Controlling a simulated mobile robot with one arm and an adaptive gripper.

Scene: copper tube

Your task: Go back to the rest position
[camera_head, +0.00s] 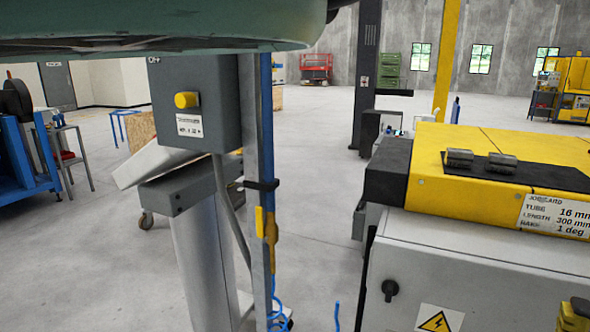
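My gripper is not in view. A large green rounded shape cuts across the top left of the head view, very close to the camera; I cannot tell what it is. No copper tube can be made out in this view.
A grey control box with a yellow knob (187,100) stands on a post at centre left. A yellow-topped machine (480,150) on a white cabinet (470,270) fills the right, with two small metal cylinders on a black mat (545,178). Open grey floor (320,180) lies between them.

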